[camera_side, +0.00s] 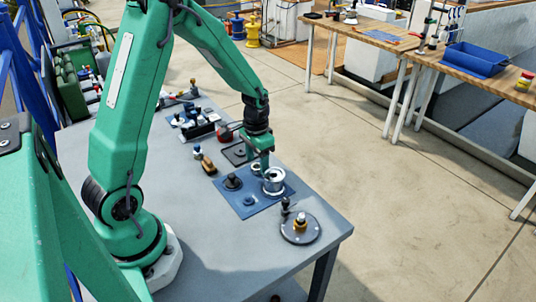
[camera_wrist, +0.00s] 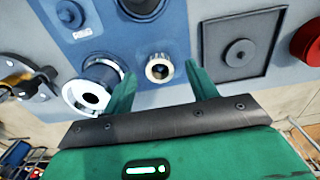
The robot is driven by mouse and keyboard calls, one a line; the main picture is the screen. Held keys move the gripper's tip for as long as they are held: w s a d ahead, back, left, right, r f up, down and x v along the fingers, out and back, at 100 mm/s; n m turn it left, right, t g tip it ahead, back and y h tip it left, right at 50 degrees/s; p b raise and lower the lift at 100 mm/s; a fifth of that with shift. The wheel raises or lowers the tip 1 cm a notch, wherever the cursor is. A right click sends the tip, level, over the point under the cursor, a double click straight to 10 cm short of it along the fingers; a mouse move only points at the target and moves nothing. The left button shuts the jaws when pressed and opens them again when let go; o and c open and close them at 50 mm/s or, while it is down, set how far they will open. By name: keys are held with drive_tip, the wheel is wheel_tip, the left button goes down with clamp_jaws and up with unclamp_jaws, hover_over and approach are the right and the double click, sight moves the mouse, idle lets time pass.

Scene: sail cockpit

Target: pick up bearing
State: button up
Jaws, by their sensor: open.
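The bearing looks to be the small ring with a pale metal rim and dark centre (camera_wrist: 159,68). In the wrist view it lies between the two green fingers of my gripper (camera_wrist: 160,76), with a gap on each side. In the side view my gripper (camera_side: 263,158) points down over the back edge of a blue mat (camera_side: 250,208), and a small light ring (camera_side: 256,167) shows beside it. My gripper is open and holds nothing. I cannot tell how far the fingertips are above the ring.
A silver cylinder (camera_side: 273,181) stands close to the left finger in the wrist view (camera_wrist: 90,92). A dark round part (camera_side: 233,183) sits on the mat. A black square tray (camera_wrist: 262,28) and a red part (camera_wrist: 308,42) lie to the right. A round fixture (camera_side: 300,228) stands near the table's front corner.

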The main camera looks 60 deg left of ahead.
drive_tip(key=shift+f, duration=0.5)
drive_tip(key=c, duration=1.1)
